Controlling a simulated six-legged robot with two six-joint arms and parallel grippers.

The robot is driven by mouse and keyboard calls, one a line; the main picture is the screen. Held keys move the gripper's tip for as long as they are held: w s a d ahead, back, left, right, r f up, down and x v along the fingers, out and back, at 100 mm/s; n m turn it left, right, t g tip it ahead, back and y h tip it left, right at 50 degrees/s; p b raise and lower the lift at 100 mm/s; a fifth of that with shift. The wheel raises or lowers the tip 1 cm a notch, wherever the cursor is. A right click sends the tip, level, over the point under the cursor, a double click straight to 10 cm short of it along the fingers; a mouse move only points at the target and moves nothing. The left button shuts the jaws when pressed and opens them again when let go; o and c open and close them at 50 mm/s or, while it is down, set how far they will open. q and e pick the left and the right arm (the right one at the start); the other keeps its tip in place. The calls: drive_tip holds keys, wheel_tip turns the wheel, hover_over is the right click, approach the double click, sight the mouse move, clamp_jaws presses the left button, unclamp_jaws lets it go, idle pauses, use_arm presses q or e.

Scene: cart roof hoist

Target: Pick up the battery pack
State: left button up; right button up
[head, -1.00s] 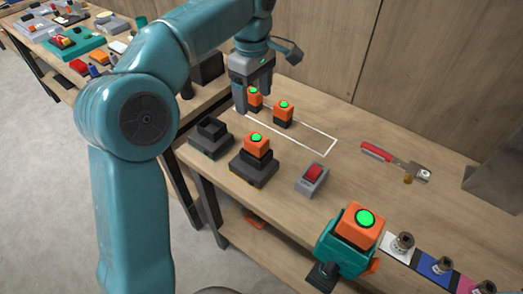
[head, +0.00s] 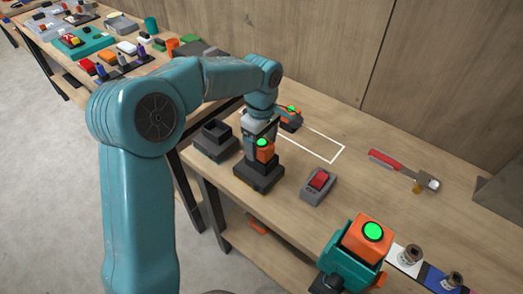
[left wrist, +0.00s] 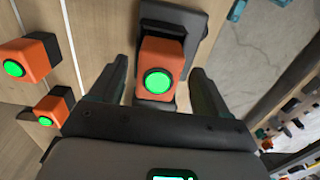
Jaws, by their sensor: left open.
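An orange and black battery pack (head: 265,152) with a green light sits upright in a dark dock (head: 258,178) near the table's front edge. My left gripper (head: 262,136) is open above the dock, pointing down over this pack. In the left wrist view, the battery pack (left wrist: 160,72) is between the two fingers, with a gap on each side. Two other packs stand left in that view, one upper (left wrist: 30,58) and one lower (left wrist: 50,108). In the head view my arm partly hides the packs in the white outline. My right gripper is not in view.
An empty dark dock (head: 214,138) stands left of the occupied one. A grey box with a red switch (head: 319,182) is to the right. A teal tool with an orange pack (head: 365,240) is at front right. A red-handled hammer (head: 400,168) lies toward the back right.

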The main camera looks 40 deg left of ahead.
use_arm(q)
drive_tip(key=shift+w+f, duration=0.25)
drive_tip(key=shift+f, duration=0.8)
drive_tip(key=shift+s+r, duration=0.2)
drive_tip(key=shift+s, duration=0.1)
drive_tip(key=shift+w+f, duration=0.15)
drive_tip(key=shift+w, duration=0.05)
drive_tip(key=c, duration=1.3)
drive_tip(key=shift+s, duration=0.1)
drive_tip(key=shift+r, duration=0.2)
